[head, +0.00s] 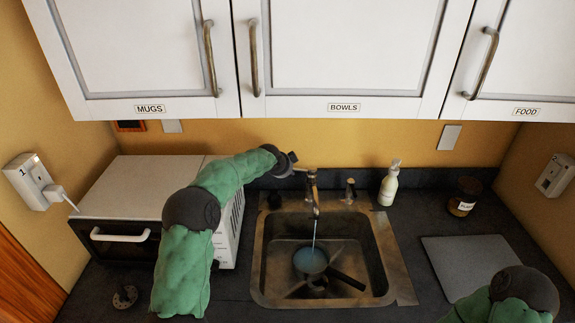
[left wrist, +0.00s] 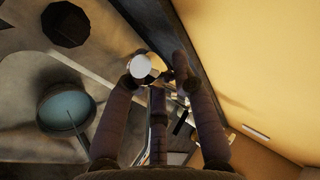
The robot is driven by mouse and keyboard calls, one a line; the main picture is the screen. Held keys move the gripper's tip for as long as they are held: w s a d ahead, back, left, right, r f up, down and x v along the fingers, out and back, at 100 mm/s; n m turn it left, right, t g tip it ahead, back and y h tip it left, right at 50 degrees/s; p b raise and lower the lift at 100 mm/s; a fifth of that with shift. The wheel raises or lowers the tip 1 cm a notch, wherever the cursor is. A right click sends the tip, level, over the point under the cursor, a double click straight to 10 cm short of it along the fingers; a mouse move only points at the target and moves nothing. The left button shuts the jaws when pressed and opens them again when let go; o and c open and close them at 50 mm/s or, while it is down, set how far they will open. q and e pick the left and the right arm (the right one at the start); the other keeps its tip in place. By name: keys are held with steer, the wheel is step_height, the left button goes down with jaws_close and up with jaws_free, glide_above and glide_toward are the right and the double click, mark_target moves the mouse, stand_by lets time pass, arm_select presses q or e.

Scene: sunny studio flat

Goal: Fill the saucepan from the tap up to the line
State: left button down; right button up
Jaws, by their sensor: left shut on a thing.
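The saucepan (head: 310,262) sits in the sink (head: 262,270), its dark handle pointing to the lower right. A thin stream runs from the tap (head: 313,195) into it. Bluish water fills its inside; the saucepan also shows in the left wrist view (left wrist: 42,112). I cannot make out the line. My left gripper (head: 298,169) is at the top of the tap. In the left wrist view its fingers (left wrist: 157,72) are shut on the tap handle, whose pale round end (left wrist: 140,66) shows between them. My right forearm is at the lower right; its gripper is out of view.
A toaster oven (head: 130,190) stands left of the sink under my left arm. A soap bottle (head: 389,185), a dark jar (head: 464,196) and a grey board (head: 470,262) are on the right of the counter. Cupboards (head: 340,50) hang above.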

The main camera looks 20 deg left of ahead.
arm_select(q)
steer(key=shift+f, duration=0.25)
steer(key=c, duration=1)
jaws_free()
steer(key=shift+c, duration=0.2)
steer(key=shift+r, duration=0.15)
steer(key=v, duration=1.1)
steer(key=shift+s+r, duration=0.2)
steer(key=shift+s, duration=0.15)
steer(key=shift+a, duration=0.1)
